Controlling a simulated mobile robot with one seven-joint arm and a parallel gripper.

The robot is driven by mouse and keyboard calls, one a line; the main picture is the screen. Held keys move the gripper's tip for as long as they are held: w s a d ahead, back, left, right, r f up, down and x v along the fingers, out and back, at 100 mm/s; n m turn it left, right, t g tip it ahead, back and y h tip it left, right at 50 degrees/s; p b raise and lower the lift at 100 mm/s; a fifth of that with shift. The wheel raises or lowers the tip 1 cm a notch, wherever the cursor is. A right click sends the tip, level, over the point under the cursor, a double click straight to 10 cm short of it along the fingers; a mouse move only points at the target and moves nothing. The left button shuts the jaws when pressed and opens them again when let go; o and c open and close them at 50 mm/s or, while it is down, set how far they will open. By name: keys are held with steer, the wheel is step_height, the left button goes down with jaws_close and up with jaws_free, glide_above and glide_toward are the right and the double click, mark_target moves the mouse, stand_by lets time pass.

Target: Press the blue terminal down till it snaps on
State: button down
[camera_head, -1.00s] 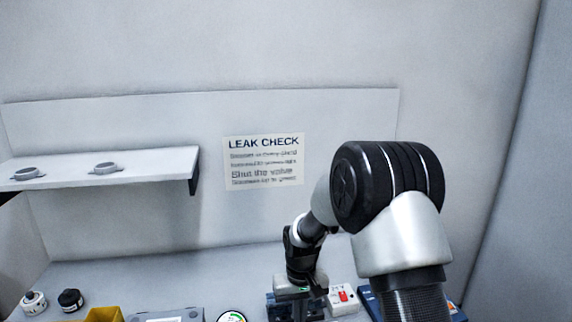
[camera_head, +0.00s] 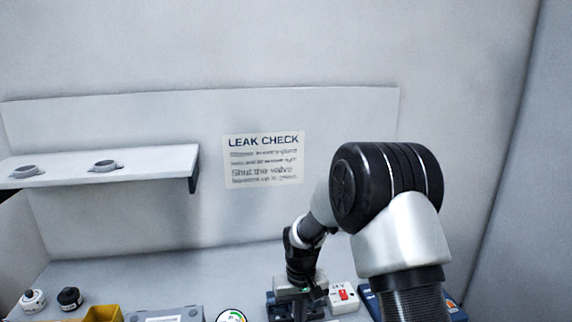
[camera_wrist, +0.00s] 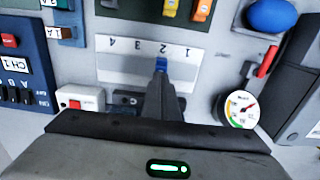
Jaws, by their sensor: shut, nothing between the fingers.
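The blue terminal (camera_wrist: 161,63) is small and sits at the white strip marked 4, 3, 2, 1 (camera_wrist: 120,70), just below the figure 2 in the wrist view. My gripper (camera_wrist: 160,76) is shut and holds nothing. Its fingertips are right at the blue terminal and cover part of it; I cannot tell whether they touch it. Whether the terminal is seated is also hidden. In the head view my gripper (camera_head: 296,303) points down at the bench, and I cannot make out the terminal there.
A white box with a red switch (camera_wrist: 80,99) and a dial gauge (camera_wrist: 239,108) flank the fingers. A red lever (camera_wrist: 268,62) and a blue knob (camera_wrist: 270,15) are at right. Yellow (camera_wrist: 171,7) and orange (camera_wrist: 202,9) pieces lie beyond. A yellow bin (camera_head: 103,313) stands left.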

steer(key=shift+f, duration=0.2)
stand_by(0.4)
step_height(320, 180, up, 7)
steer(key=p, duration=0.4)
stand_by(0.3)
